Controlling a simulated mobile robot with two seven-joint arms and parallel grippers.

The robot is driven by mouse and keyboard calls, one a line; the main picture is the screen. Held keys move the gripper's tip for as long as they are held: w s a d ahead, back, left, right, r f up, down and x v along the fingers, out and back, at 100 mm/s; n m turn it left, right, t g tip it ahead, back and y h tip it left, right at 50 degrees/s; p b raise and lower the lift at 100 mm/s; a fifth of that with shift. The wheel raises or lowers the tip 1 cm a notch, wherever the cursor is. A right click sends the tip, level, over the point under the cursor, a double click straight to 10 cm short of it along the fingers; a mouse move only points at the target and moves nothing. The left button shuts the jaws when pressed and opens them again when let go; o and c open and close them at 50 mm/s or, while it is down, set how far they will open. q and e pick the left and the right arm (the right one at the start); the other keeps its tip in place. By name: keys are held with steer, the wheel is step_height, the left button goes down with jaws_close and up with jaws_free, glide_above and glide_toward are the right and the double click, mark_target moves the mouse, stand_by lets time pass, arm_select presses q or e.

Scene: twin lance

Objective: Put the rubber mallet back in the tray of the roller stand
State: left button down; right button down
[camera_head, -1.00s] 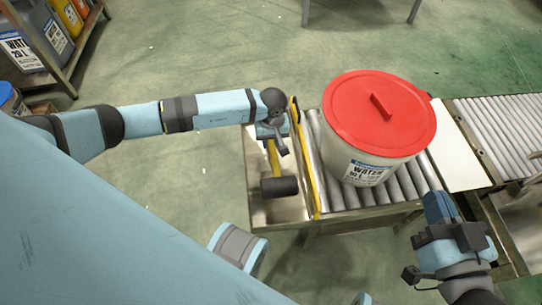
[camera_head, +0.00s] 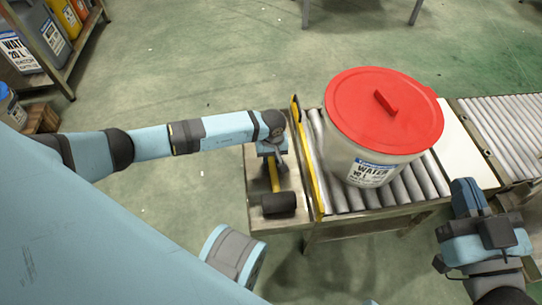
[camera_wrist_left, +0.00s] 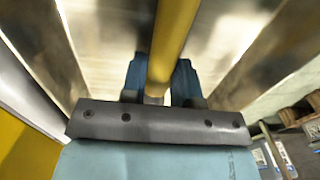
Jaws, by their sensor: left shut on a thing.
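The rubber mallet has a black head (camera_head: 279,204) and a yellow handle (camera_head: 274,178). My left gripper (camera_head: 271,154) is shut on the handle, which also shows between its fingers in the left wrist view (camera_wrist_left: 172,38). The mallet's head points toward the front of the steel tray (camera_head: 256,178) at the left end of the roller stand (camera_head: 345,196). The mallet is over or in the tray; I cannot tell if it touches the bottom. My right gripper (camera_head: 467,196) is at the right, apart from the mallet; its jaw opening is unclear.
A yellow rail (camera_head: 308,160) separates the tray from the rollers. A large water drum with a red lid (camera_head: 384,110) stands on the rollers. A white panel (camera_head: 462,150) and another roller section (camera_head: 505,130) are to the right. A shelf with containers (camera_head: 62,58) is at upper left.

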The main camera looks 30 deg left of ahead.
arm_select(q)
steer(key=c, duration=1)
jaws_free()
steer(key=shift+o, duration=0.7)
arm_select(e)
steer(key=shift+f, duration=0.2)
arm_select(q)
steer(key=shift+r, duration=0.1)
arm_select(e)
steer(key=shift+w, duration=0.1)
arm_select(q)
step_height(320, 180, up, 4)
steer(key=shift+w+p, duration=0.1)
steer(key=shift+p, duration=1.1)
step_height(320, 180, up, 8)
steer(key=p, duration=0.3)
arm_select(e)
steer(key=s+a+m+g, duration=0.1)
steer(key=m, duration=0.1)
steer(key=s+f+m+g+h, duration=0.1)
steer(key=m, duration=0.1)
steer(key=shift+s+a+f, duration=0.1)
steer(key=shift+s+a, duration=0.25)
steer(key=shift+a, duration=0.05)
arm_select(q)
steer(key=shift+d, duration=0.1)
